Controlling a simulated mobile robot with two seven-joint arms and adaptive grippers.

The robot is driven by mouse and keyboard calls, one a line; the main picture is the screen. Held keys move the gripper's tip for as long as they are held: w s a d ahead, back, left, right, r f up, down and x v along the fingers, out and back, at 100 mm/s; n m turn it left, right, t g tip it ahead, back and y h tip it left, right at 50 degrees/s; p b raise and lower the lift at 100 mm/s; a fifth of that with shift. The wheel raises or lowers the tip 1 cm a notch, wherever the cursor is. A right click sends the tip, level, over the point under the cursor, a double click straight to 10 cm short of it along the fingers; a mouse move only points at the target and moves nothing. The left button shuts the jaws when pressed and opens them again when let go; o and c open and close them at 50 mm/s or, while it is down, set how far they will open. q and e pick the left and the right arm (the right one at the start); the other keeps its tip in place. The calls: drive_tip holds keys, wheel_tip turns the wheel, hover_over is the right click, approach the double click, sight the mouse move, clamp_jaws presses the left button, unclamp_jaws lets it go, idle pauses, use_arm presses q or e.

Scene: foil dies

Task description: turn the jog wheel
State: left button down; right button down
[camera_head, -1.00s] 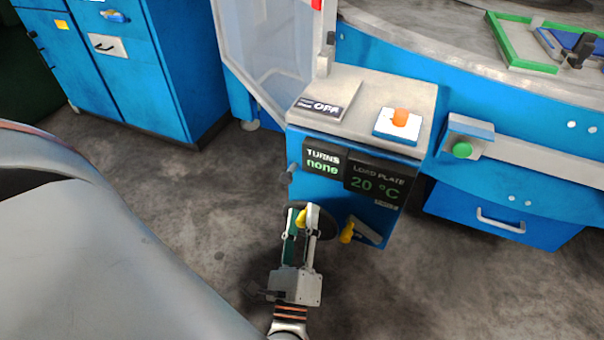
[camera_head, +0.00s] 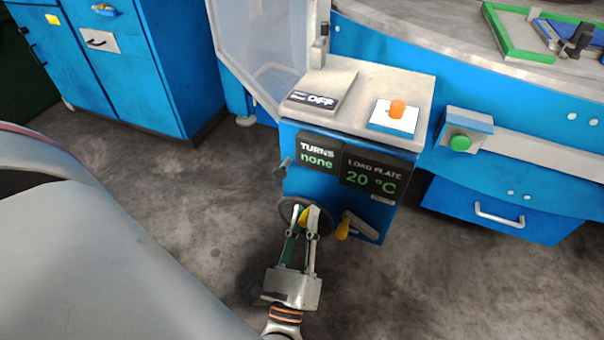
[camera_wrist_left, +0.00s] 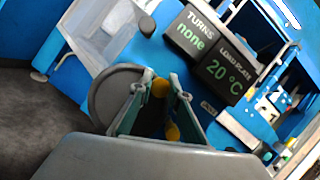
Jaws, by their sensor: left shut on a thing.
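The jog wheel (camera_head: 325,219) is a dark round wheel low on the front of the blue control box; its rim also shows in the left wrist view (camera_wrist_left: 98,97). It has a yellow knob (camera_head: 304,217), which also shows between the fingers in the left wrist view (camera_wrist_left: 160,88). My left gripper (camera_head: 305,214) is shut on the yellow knob, with a finger on each side. The fingers hide part of the wheel. The display above it (camera_head: 317,156) reads "TURNS none". My right gripper is not in view.
A yellow-handled lever (camera_head: 343,229) sits just right of the wheel. The load plate display (camera_head: 372,177) reads 20 °C. An orange button (camera_head: 397,107) and an OFF panel (camera_head: 318,97) are on top of the box. A green button (camera_head: 460,143) is further right. The floor in front is clear.

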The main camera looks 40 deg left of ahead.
use_arm(q)
drive_tip(key=shift+w+d+f+m+t+h, duration=0.15)
drive_tip(key=shift+d+m+t+h, duration=0.25)
drive_tip(key=shift+m, duration=0.5)
drive_tip(key=shift+d+f+m+t+h, duration=0.15)
drive_tip(key=shift+m+h, duration=0.3)
drive_tip(key=shift+m, duration=0.45)
drive_tip(key=shift+w+d+f+m+t+h, duration=0.15)
drive_tip(key=shift+d+m+h, duration=0.25)
drive_tip(key=shift+m, duration=0.5)
drive_tip(key=shift+s, duration=0.1)
drive_tip(key=c, duration=1.9)
unclamp_jaws()
wheel_tip(320, 180, up, 10)
